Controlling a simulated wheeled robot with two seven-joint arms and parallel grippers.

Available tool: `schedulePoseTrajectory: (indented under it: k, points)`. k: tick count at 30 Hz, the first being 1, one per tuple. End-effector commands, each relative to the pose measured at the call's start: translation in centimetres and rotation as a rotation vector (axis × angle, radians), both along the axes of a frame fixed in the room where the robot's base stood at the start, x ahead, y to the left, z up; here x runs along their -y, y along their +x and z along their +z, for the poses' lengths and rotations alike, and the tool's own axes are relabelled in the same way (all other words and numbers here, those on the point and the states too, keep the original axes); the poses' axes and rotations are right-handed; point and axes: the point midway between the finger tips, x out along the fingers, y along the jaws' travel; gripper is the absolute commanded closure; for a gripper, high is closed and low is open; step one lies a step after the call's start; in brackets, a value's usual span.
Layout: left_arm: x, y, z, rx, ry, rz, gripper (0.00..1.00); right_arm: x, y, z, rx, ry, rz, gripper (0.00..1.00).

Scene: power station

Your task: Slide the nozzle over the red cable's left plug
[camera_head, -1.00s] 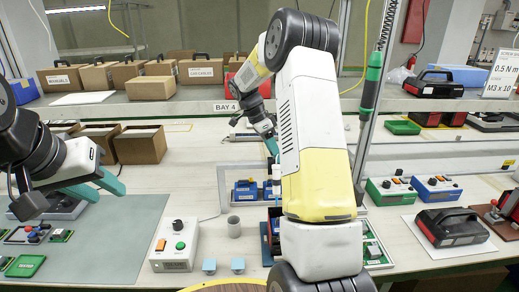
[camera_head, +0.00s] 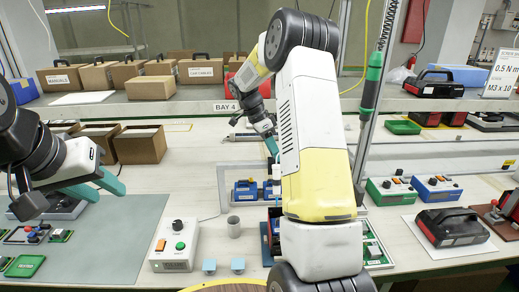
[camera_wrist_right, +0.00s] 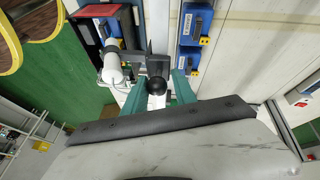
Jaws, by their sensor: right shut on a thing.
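My right gripper (camera_wrist_right: 158,92) has its teal fingers closed on a white piece with a black round end (camera_wrist_right: 157,86), which may be the nozzle. In the head view my right gripper (camera_head: 273,150) points down behind my own arm, above the blue units. A white cylinder (camera_head: 276,172) shows below its fingers there. In the wrist view a white rounded part (camera_wrist_right: 113,70) lies just left of the fingers, by a grey bracket. I cannot make out the red cable or its left plug. My left gripper (camera_head: 100,188) is open and empty over the left of the bench.
Blue units (camera_head: 246,190) stand in a grey frame beside my right arm. A black-and-red case (camera_head: 450,228) lies at the right. The grey-green mat (camera_head: 120,235) is mostly clear.

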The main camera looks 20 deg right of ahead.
Motion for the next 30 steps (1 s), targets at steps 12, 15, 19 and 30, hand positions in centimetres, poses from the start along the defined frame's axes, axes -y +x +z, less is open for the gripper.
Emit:
schedulePoseTrajectory:
  k: [12, 15, 19, 30]
  points:
    - [0.0, 0.0, 0.0, 0.0, 0.0, 0.0, 0.64, -0.1, -0.6, -0.1, -0.019, 0.003, -0.003, 1.0]
    - [0.0, 0.0, 0.0, 0.0, 0.0, 0.0, 0.64, -0.1, -0.6, -0.1, -0.02, 0.003, -0.002, 1.0]
    - [0.0, 0.0, 0.0, 0.0, 0.0, 0.0, 0.64, -0.1, -0.6, -0.1, -0.021, 0.004, -0.003, 1.0]
    - [0.0, 0.0, 0.0, 0.0, 0.0, 0.0, 0.64, 2.5, -1.3, -0.1, -0.02, 0.002, -0.006, 1.0]
